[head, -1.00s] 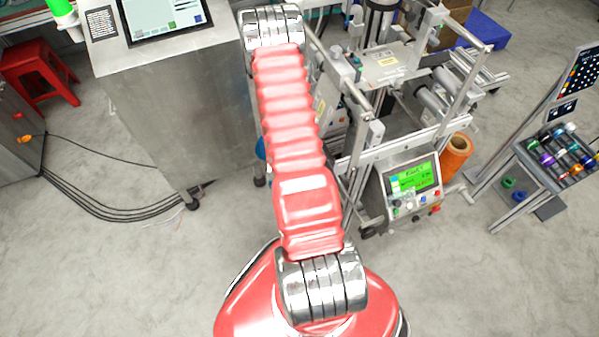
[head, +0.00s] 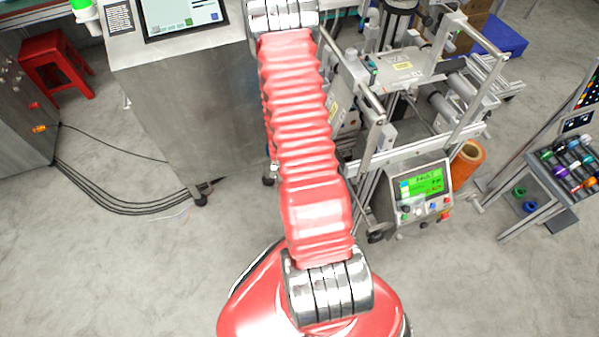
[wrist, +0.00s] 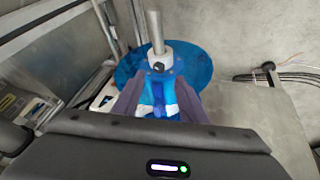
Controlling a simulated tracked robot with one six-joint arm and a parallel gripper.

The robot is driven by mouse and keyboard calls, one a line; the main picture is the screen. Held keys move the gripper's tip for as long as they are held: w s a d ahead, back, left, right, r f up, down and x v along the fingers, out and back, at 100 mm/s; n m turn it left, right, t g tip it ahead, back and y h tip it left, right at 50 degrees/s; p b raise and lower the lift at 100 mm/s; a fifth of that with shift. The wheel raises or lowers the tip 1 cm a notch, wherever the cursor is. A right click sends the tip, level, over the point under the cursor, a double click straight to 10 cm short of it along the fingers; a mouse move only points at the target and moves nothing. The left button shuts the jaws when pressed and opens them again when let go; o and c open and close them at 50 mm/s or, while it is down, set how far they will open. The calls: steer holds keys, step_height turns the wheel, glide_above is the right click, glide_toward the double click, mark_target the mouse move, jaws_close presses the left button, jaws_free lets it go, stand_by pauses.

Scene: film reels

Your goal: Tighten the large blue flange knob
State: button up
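In the wrist view a large round blue flange (wrist: 202,70) sits around a grey shaft. A light collar with a small dark screw is at its centre. A blue knob (wrist: 158,94) stands on the near side of the flange, in line with the collar. My gripper (wrist: 157,98) has its two dark fingers apart, one on each side of the blue knob. Pale patches show between the fingers low on the knob. I cannot tell whether the fingers touch it. In the head view my arm hides the gripper, the flange and the knob.
A steel cabinet with a screen (head: 185,18) stands left of my arm. A metal machine frame (head: 400,140) with a green-lit control box (head: 424,190) stands to the right. A cart (head: 562,168) with coloured rolls is far right. Cables (head: 110,200) lie on the floor at left.

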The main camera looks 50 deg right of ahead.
steer(key=v, duration=0.7)
steer(key=shift+s+a, duration=0.1)
stand_by(0.4)
steer(key=w+a+r+n+t+y, duration=0.2)
steer(key=w+a+r, duration=0.5)
steer(key=r, duration=0.4)
steer(key=w+a+r+n+t+y, duration=0.2)
steer(key=w+a+r, duration=0.3)
steer(key=a+r, duration=0.5)
steer(key=s+a+r+n, duration=0.2)
steer(key=s+a+r, duration=0.3)
steer(key=r, duration=0.3)
steer(key=s+a+r+n+y, duration=0.1)
steer(key=s+a+r+n, duration=0.1)
steer(key=s+a+r, duration=0.4)
steer(key=v, duration=0.4)
steer(key=shift+a, duration=0.15)
steer(key=shift+c, duration=0.3)
